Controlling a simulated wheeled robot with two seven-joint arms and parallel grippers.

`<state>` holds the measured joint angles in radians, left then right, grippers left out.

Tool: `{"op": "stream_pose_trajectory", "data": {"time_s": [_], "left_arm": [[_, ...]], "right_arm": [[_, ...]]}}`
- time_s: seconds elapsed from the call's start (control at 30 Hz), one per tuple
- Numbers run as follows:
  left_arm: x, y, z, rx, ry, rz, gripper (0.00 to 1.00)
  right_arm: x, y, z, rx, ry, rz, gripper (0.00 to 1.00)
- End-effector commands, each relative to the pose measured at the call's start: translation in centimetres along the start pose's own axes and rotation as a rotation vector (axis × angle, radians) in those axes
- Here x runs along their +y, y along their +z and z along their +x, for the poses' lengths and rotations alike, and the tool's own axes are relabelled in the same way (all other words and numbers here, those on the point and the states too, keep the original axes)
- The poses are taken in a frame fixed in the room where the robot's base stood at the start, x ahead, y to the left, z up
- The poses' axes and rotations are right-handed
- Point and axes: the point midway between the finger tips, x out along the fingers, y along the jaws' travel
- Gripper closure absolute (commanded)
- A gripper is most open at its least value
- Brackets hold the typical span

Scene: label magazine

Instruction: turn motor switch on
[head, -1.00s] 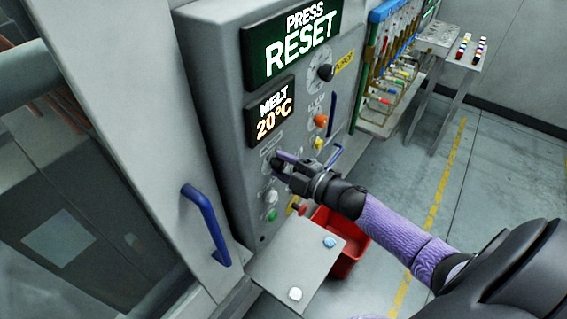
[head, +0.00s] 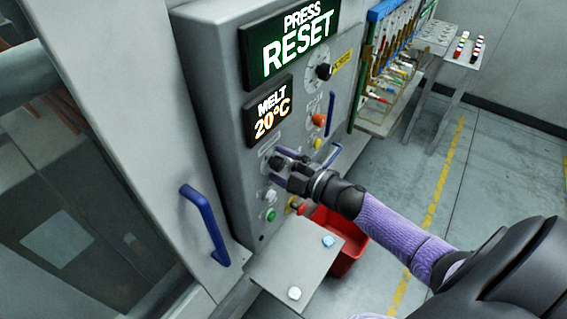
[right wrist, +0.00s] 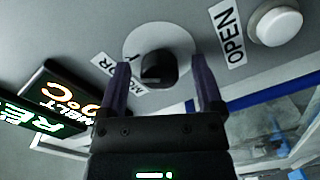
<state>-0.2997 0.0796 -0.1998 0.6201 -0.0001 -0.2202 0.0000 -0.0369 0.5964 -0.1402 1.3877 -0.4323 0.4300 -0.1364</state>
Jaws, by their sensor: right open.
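The motor switch is a black rotary knob (right wrist: 158,68) on a pale round plate, beside a partly hidden label (right wrist: 103,66) reading "MO…OR". My right gripper (right wrist: 160,64) is open, with one finger on each side of the knob. I cannot tell whether either finger touches it. In the head view my right gripper (head: 279,168) is at the grey control panel, below the "MELT 20°C" display (head: 270,110). My left gripper is not in view.
A white button (right wrist: 275,22) labelled "OPEN" is near the knob. A green button (head: 270,215) and a red button (head: 301,209) are lower on the panel. A small grey shelf (head: 285,270) juts out below. A "PRESS RESET" display (head: 290,45) is above.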

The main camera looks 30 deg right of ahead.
Motion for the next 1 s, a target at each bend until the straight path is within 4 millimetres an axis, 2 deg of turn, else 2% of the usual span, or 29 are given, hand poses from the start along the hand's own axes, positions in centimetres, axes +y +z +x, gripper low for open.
{"op": "stream_pose_trajectory", "data": {"time_s": [0.17, 0.4, 0.5, 0.63, 1.0], "left_arm": [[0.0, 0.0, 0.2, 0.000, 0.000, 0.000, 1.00], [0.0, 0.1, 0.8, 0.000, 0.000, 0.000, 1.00], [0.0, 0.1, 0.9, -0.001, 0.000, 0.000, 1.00], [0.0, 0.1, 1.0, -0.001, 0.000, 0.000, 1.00], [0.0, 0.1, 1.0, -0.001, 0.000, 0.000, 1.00]], "right_arm": [[-0.2, 0.1, -1.9, -0.001, -0.003, 0.001, 0.15], [-0.2, 0.1, -7.6, -0.001, -0.004, 0.000, 0.15], [-0.2, 0.1, -9.2, -0.001, -0.003, 0.001, 0.15], [0.0, 0.0, -9.9, -0.001, 0.000, 0.000, 0.15], [-0.1, 0.1, -9.9, -0.001, 0.000, 0.001, 0.15]]}}
